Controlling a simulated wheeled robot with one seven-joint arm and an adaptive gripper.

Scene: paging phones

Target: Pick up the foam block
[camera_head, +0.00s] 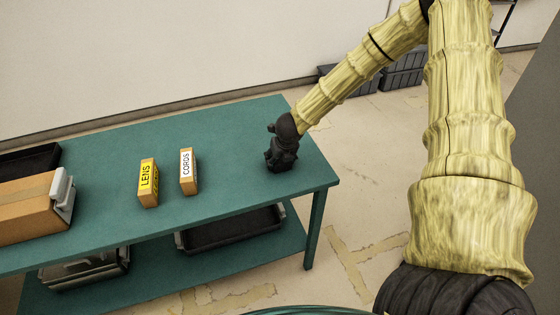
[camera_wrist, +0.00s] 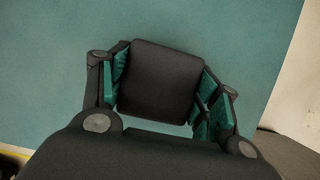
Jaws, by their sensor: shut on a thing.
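The foam block (camera_wrist: 160,80) is a dark, nearly black block with rounded corners. In the wrist view it sits between the green-padded fingers of my gripper (camera_wrist: 158,92), which is shut on it. In the head view my gripper (camera_head: 280,158) is at the right end of the green table (camera_head: 232,205), pointing down. There the block blends with my dark gripper and I cannot pick it out. I cannot tell whether the block touches the tabletop.
Two small boxes, a yellow-labelled LENS box (camera_head: 148,183) and a white-labelled CORDS box (camera_head: 188,171), stand mid-table. A cardboard box (camera_head: 28,212) and a dark tray (camera_head: 30,160) are at the left. A black tray (camera_head: 232,230) lies on the lower shelf. Grey crates (camera_head: 403,72) stand behind.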

